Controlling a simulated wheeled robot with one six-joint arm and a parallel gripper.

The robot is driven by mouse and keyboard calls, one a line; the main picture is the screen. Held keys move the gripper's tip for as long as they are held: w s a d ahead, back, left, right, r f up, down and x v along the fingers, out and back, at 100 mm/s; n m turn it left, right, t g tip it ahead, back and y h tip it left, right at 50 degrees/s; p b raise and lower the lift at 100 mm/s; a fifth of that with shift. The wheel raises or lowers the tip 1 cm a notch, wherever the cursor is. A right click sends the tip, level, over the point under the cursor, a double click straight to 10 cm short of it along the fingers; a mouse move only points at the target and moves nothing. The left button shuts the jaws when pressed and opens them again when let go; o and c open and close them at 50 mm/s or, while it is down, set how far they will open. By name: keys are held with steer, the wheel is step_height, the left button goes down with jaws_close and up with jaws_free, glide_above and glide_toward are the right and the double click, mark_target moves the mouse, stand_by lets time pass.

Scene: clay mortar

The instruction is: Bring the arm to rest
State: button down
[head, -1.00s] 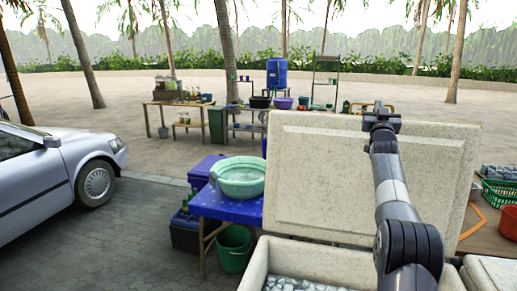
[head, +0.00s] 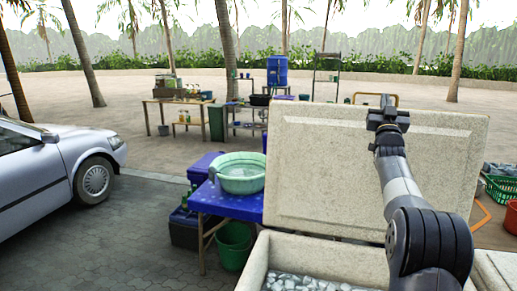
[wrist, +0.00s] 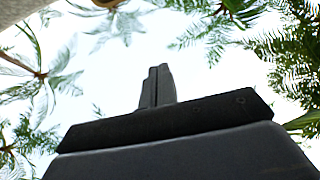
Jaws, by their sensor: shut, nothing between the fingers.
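My gripper (head: 386,103) is at the end of my raised arm, in front of the upright pale lid in the head view. Its fingers point up and are shut with nothing between them. In the wrist view the closed fingers (wrist: 157,87) stand against bright sky and palm fronds. No object is held.
A large pale cooler (head: 258,262) with ice stands close in front, its open lid (head: 330,170) upright behind my arm. A blue table (head: 230,206) with a green basin (head: 240,184) is left of it. A silver car (head: 55,170) stands far left. Green and red baskets (head: 500,188) are at right.

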steer(key=s+a+t+b, duration=0.1)
steer(key=s+b, duration=0.4)
steer(key=s, duration=0.1)
steer(key=shift+a+f, duration=0.25)
steer(key=shift+a, duration=0.15)
